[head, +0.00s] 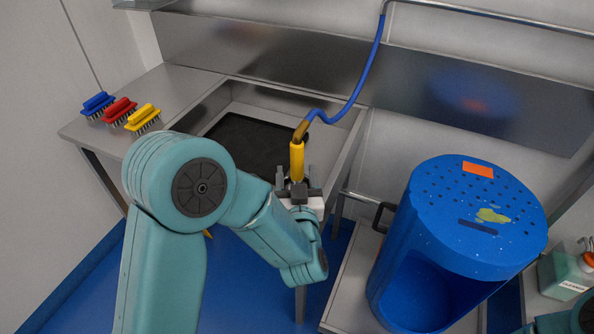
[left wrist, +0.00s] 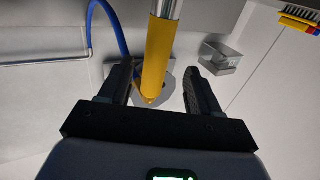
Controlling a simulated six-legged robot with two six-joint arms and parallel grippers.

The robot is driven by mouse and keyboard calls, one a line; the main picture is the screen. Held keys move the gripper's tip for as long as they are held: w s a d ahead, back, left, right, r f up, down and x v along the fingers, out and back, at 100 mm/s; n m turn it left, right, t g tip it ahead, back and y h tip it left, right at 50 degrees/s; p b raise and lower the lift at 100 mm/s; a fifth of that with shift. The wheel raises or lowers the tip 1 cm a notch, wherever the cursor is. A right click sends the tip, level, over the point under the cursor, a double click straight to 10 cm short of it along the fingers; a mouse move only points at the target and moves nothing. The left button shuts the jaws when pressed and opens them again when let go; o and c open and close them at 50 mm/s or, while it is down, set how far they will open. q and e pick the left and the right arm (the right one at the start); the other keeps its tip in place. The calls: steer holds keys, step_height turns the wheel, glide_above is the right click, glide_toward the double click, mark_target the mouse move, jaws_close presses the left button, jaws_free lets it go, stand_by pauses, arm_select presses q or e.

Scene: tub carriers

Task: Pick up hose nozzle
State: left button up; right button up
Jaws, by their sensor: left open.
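The hose nozzle (head: 297,161) is a yellow grip, upright at the front rim of the steel sink, with a brass-coloured bend on top joining a blue hose (head: 362,75). My left gripper (head: 298,190) is at the lower part of the nozzle, its fingers pointing toward it. In the left wrist view the yellow nozzle (left wrist: 159,52) runs between the two fingers of my open left gripper (left wrist: 158,88), with a gap on each side. The nozzle's lower end is partly hidden by the gripper in the head view. My right gripper is not in view.
The sink (head: 227,92) has a dark mat (head: 245,143) inside. Blue, red and yellow brushes (head: 119,110) lie on the left counter. A large blue tub (head: 415,235) stands right of the sink on a steel cart (head: 350,285). A green bottle (head: 565,272) is at far right.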

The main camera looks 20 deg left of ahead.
mark_target(297, 164)
arm_select(q)
steer(key=shift+x, duration=0.85)
steer(key=x, duration=0.1)
steer(key=p+x, duration=0.1)
steer(key=x, duration=0.1)
steer(key=p+x, duration=0.1)
steer(key=shift+w+r, duration=0.25)
steer(key=shift+w, duration=0.1)
steer(key=shift+w+a+f, duration=0.1)
steer(key=shift+w, duration=0.2)
steer(key=c, duration=1)
